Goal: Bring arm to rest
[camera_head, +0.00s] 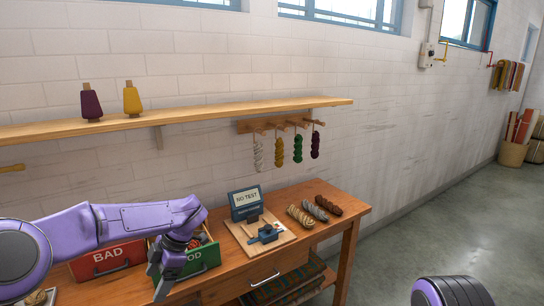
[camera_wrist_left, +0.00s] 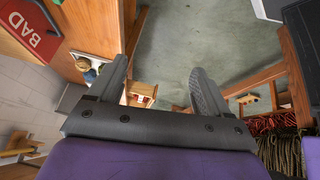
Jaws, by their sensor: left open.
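My purple left arm comes in from the left in the head view, and its gripper (camera_head: 163,283) points down in front of the green GOOD bin (camera_head: 208,259). In the left wrist view the two grey fingers of this gripper (camera_wrist_left: 162,88) are spread apart with nothing between them. The floor and parts of the bench show beyond the fingers. The arm covers part of the red BAD bin (camera_head: 108,259) and of the green bin. A purple and dark part of my body shows at the bottom right, but my right gripper is not visible.
The wooden bench (camera_head: 345,215) holds a NO TEST display (camera_head: 246,199), a board with a small blue device (camera_head: 266,234) and three skeins (camera_head: 314,211). A shelf (camera_head: 200,115) carries two yarn cones; skeins hang from pegs (camera_head: 297,122) below. Open floor (camera_head: 430,220) lies to the right.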

